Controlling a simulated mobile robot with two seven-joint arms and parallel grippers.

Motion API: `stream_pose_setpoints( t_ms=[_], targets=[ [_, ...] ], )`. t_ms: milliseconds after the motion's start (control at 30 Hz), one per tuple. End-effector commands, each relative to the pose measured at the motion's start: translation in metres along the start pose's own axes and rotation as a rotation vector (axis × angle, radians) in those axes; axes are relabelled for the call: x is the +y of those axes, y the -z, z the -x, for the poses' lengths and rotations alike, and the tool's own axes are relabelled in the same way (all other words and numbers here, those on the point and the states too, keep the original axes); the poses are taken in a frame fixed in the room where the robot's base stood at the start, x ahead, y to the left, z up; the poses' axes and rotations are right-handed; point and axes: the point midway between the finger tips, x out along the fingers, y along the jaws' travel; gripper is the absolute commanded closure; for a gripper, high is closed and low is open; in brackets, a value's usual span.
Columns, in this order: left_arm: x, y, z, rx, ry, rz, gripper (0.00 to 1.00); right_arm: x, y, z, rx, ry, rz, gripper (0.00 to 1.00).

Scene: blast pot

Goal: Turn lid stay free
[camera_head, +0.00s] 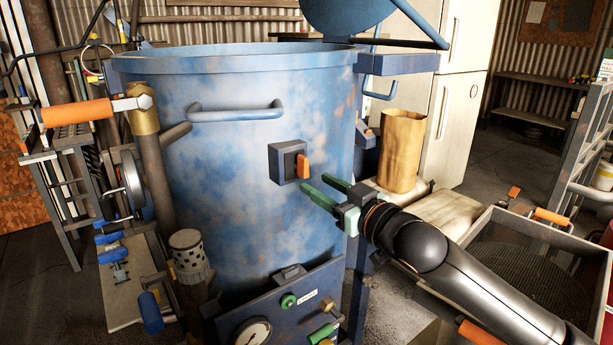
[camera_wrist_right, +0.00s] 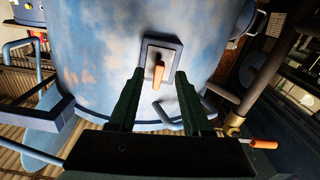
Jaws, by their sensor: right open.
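A dark square box with an upright orange lever (camera_head: 303,166) is mounted on the front of the blue pot (camera_head: 230,150). I take this lever to be the lid stay; no label shows. My right gripper (camera_head: 316,187) is open and empty, its two green fingers just below and right of the lever, apparently short of it. In the right wrist view, the lever (camera_wrist_right: 158,74) appears between the open fingertips (camera_wrist_right: 159,82). The blue lid (camera_head: 350,12) is raised above the pot's rim, partly cut off. My left gripper is not in view.
A curved handle (camera_head: 235,112) is fixed above the box. A panel with a gauge (camera_head: 253,332) and valves is below. A pipe valve with an orange grip (camera_head: 76,113) is at left. A brown paper bag (camera_head: 402,150) and a mesh-floored bin (camera_head: 530,250) stand right.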

Motion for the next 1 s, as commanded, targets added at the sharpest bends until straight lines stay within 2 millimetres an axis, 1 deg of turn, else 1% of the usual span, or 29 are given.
stream_pose_setpoints(
  t_ms=[33, 100, 300, 500, 767, 1000],
  targets=[
    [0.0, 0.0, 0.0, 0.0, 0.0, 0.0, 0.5, 0.0, 0.001, -0.009, 0.0, 0.0, 0.0, 0.51],
    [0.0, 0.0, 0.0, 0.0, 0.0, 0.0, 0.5, 0.0, 0.001, -0.02, 0.002, 0.0, 0.001, 0.51],
    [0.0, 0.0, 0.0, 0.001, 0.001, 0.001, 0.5, 0.0, 0.001, -0.042, 0.001, 0.0, 0.0, 0.51],
    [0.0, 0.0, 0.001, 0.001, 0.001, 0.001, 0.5, 0.0, 0.001, -0.05, 0.001, 0.0, 0.001, 0.51],
    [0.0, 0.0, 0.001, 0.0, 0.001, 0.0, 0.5, 0.0, 0.0, -0.051, 0.001, 0.0, 0.001, 0.51],
    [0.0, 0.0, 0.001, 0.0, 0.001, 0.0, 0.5, 0.0, 0.0, -0.05, 0.001, 0.0, 0.001, 0.77]
  ],
)
